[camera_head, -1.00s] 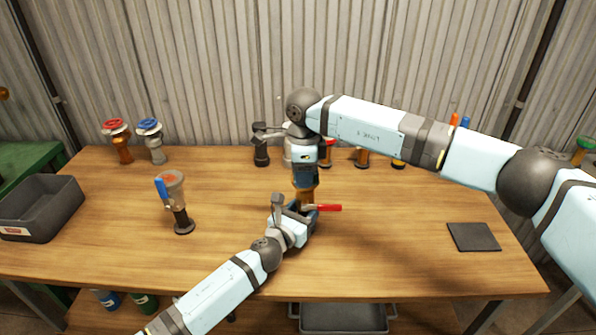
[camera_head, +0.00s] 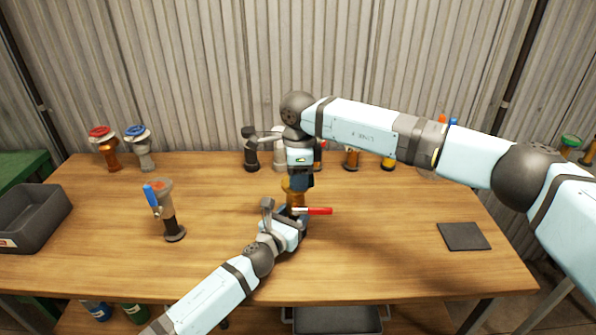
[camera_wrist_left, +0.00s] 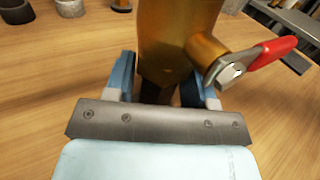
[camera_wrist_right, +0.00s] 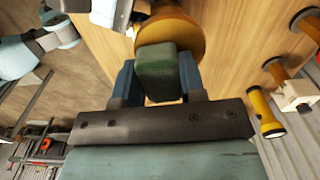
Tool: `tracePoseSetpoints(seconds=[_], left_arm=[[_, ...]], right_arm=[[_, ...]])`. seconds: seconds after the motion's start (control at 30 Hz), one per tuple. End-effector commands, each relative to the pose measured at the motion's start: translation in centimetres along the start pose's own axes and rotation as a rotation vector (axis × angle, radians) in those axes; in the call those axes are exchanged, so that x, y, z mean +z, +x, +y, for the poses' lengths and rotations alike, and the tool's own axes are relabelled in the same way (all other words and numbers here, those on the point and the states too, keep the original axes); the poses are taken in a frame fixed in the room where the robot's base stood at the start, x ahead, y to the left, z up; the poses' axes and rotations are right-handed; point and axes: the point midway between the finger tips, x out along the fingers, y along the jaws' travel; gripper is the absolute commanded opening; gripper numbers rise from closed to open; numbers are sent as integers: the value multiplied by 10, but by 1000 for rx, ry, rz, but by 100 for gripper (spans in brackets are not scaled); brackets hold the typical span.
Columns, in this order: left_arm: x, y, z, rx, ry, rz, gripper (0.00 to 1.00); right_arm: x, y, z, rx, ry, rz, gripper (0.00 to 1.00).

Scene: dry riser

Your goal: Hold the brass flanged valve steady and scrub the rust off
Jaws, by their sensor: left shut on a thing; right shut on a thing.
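The brass flanged valve (camera_head: 293,194) stands on the wooden table near its middle, its red lever pointing right. It fills the top of the left wrist view (camera_wrist_left: 172,40). My left gripper (camera_head: 291,222) is shut around the valve's lower body, its blue fingers on either side. My right gripper (camera_head: 301,180) is above the valve, shut on a green scrubbing pad (camera_wrist_right: 157,72). In the right wrist view the pad overlaps the valve's round brass flange (camera_wrist_right: 185,38) and seems to be against it; exact contact is hard to see. Rust is not distinguishable.
A blue-handled valve (camera_head: 166,210) stands to the left. A grey bin (camera_head: 32,218) is at the left edge, and a dark mat (camera_head: 463,236) lies at the right. Several fittings line the back, including a red-topped valve (camera_head: 106,148). Bare table lies between.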

Motion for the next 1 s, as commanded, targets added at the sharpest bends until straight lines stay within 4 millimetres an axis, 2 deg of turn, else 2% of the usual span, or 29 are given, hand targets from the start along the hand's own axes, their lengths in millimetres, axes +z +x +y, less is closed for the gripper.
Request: tracePoseSetpoints(seconds=[0.17,0.23,1.0], left_arm=[[1,0,0,0,0,-1,4],[1,0,0,0,0,-1,4],[0,0,0,0,0,-1,4]], right_arm=[[0,-1,6,2,-1,1,15],[0,-21,6,-3,-1,0,15],[0,-74,6,0,0,0,15]])
